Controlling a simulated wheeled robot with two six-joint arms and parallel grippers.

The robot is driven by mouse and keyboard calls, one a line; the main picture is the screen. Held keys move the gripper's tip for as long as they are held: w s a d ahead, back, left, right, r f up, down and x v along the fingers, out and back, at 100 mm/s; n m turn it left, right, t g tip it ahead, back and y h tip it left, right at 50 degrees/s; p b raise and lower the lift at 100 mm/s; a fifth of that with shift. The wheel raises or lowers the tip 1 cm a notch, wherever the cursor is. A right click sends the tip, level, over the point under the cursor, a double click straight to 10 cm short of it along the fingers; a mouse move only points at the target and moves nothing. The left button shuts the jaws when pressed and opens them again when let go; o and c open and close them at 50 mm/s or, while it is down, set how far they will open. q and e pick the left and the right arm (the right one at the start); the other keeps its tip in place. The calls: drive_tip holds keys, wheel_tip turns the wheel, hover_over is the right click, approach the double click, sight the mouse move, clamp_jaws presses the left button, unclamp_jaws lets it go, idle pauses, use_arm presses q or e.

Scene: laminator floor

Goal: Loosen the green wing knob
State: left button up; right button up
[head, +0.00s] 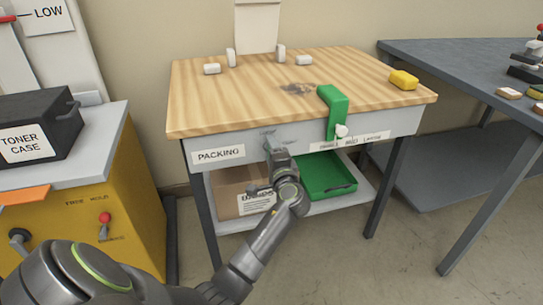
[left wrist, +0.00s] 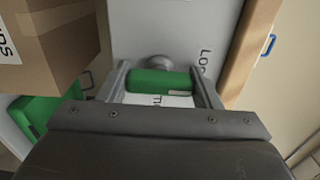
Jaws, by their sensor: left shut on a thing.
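The green wing knob (left wrist: 157,82) shows in the left wrist view as a green bar in front of a round grey boss on the pale front panel (left wrist: 150,25) of the packing table. My left gripper (left wrist: 161,76) is shut on it, one finger at each end of the bar. In the head view my left gripper (head: 273,143) is at the table's front panel, right of the PACKING label (head: 218,154), and hides the knob. A label with partly readable letters lies beside the knob. My right gripper is not in view.
A green clamp (head: 333,98) with a white knob (head: 342,131) grips the table's front edge to the right. A carton (head: 240,186) and a green tray (head: 325,172) sit on the lower shelf. A yellow cabinet (head: 70,225) stands left.

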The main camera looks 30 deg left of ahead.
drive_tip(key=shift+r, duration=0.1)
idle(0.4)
use_arm(q)
drive_tip(key=o, duration=1)
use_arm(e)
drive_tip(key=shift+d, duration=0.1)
